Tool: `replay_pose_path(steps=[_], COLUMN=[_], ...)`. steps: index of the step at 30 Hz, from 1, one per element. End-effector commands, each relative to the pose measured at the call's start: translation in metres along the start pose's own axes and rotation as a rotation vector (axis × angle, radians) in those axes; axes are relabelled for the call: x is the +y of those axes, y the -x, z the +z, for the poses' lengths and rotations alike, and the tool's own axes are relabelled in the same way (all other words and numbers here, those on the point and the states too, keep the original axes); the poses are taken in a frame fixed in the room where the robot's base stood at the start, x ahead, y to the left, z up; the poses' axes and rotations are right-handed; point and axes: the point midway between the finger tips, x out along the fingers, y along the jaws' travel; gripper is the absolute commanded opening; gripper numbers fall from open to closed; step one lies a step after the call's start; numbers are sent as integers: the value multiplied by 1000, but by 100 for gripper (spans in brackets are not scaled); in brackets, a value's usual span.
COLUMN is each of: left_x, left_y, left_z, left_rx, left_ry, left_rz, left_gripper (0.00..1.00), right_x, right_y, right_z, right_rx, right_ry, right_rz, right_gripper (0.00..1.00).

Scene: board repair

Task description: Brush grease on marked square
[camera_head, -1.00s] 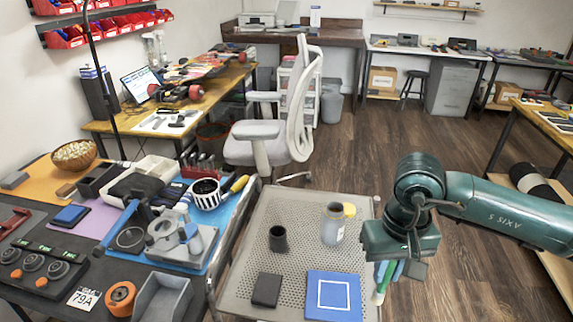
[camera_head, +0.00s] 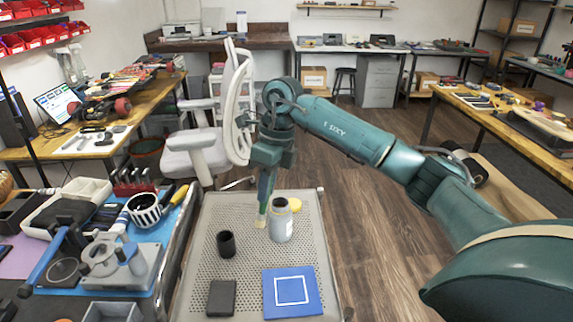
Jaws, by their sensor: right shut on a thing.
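My right gripper (camera_head: 266,188) points down over the far part of the perforated tray (camera_head: 200,270), shut on a brush (camera_head: 261,221). The brush's pale bristle end hangs just left of an open grey jar (camera_head: 281,222) with a white label; whether it touches the tray is unclear. The handle is mostly hidden by the gripper. A blue plate (camera_head: 271,307) with a white outlined square (camera_head: 292,290) lies flat at the tray's front right. My left gripper is not in view.
A black cup (camera_head: 226,243) and a black block (camera_head: 221,298) stand on the tray's left side. A crowded workbench (camera_head: 100,232) adjoins the tray on the left. A white chair (camera_head: 215,130) stands behind.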

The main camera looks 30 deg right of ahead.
Motion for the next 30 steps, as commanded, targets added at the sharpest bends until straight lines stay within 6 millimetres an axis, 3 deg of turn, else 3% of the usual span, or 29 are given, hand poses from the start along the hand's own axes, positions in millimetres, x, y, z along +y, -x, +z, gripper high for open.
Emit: replay_pose_path(steps=[3,9,15,22,30], left_x=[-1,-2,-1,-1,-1], left_y=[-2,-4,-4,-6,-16], left_z=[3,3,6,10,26], left_rx=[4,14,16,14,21], left_ry=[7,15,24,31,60], left_rz=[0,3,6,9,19], left_gripper=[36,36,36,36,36], right_x=[-20,-50,-71,-81,-86], right_y=[6,18,27,28,2], right_z=[-1,-2,-6,-9,-12], right_rx=[-88,-245,-362,-414,-414], right_ry=[-363,-924,-1317,-1489,-1494], right_rz=[-26,-87,-145,-175,-175], right_gripper=[0,0,0,0,0])
